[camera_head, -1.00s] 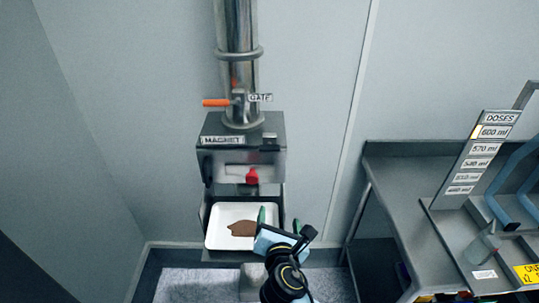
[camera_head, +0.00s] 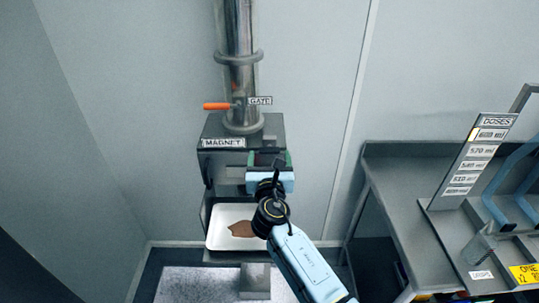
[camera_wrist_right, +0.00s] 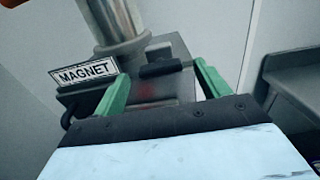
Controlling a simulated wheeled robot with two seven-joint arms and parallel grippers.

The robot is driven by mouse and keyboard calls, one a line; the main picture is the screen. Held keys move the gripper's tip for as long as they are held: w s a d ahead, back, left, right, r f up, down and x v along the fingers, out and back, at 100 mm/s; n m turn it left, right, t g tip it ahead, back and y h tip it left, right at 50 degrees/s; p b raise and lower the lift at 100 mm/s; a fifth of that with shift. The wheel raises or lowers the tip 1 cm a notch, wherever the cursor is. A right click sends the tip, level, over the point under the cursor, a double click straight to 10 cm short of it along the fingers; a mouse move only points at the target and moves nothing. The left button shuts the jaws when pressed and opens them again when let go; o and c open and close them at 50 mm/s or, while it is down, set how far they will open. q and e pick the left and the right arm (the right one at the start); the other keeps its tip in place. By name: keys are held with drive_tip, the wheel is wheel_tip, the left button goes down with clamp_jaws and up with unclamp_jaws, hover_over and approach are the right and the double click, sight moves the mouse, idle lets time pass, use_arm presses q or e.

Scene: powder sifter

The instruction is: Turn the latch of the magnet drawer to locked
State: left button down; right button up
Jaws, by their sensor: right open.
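The grey magnet housing (camera_head: 214,170) hangs below the steel pipe, with a MAGNET label on it that also shows in the wrist view (camera_wrist_right: 84,72). My right gripper (camera_head: 269,158) is open in front of the housing's right side. It covers the drawer front and the red knob there in the head view. In the wrist view a short dark bar (camera_wrist_right: 166,69) lies between the two green fingertips, apparently not clamped. I cannot tell whether the fingers touch it. A faint red patch (camera_wrist_right: 148,90) shows on the housing below the bar. My left gripper is out of view.
An orange gate handle (camera_head: 216,106) sticks out left from the pipe above. A white tray (camera_head: 215,241) with brown powder (camera_head: 240,229) sits below the housing. A steel bench (camera_head: 405,200) with a DOSES board (camera_head: 473,160) stands at right.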

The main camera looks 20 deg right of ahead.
drive_tip(key=shift+x, duration=0.85)
drive_tip(key=shift+c, duration=0.3)
drive_tip(key=c, duration=0.9)
